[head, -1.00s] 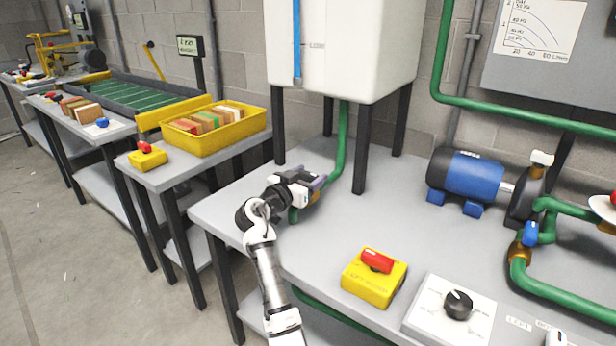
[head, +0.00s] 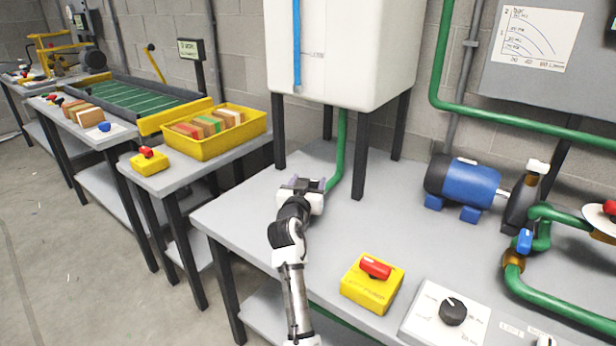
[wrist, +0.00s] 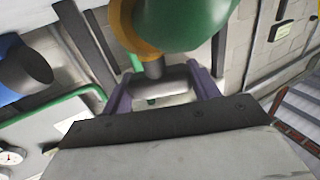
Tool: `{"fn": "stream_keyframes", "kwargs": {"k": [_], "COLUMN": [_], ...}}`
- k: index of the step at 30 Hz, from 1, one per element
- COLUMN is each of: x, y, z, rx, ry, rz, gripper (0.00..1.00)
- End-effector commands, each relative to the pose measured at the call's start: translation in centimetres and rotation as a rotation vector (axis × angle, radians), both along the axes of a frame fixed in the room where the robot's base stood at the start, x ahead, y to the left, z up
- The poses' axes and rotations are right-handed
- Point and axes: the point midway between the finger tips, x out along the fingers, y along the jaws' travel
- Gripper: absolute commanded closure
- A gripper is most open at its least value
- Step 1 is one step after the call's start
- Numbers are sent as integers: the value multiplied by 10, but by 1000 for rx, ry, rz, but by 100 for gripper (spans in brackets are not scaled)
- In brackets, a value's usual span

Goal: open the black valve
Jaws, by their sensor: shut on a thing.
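The valve sits on the green pipe (head: 337,160) that comes down from the white tank. In the head view my gripper (head: 305,186) hides the valve. In the wrist view, the valve's brass and green body (wrist: 122,22) fills the top, with a short dark stem (wrist: 153,70) leading to the handle (wrist: 165,83). The handle looks greyish and lies crosswise between the purple fingers of my gripper (wrist: 162,88), which are shut on it. My arm reaches over the front of the bench to the valve.
A yellow box with a red switch (head: 375,268) and a dial panel with a black knob (head: 452,311) stand at the bench front. Tank legs (head: 362,152) stand close behind my gripper. A blue motor pump (head: 465,182) is at right.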

Motion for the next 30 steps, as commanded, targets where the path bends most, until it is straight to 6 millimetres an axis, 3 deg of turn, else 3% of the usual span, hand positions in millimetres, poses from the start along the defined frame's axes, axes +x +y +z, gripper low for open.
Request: {"fn": "stream_keyframes", "kwargs": {"k": [15, 30], "x": [0, 0], "y": [-1, 0], "z": [1, -2], "rx": [1, -2], "ry": [4, 4], "rz": [240, 293], "gripper": [63, 63]}}
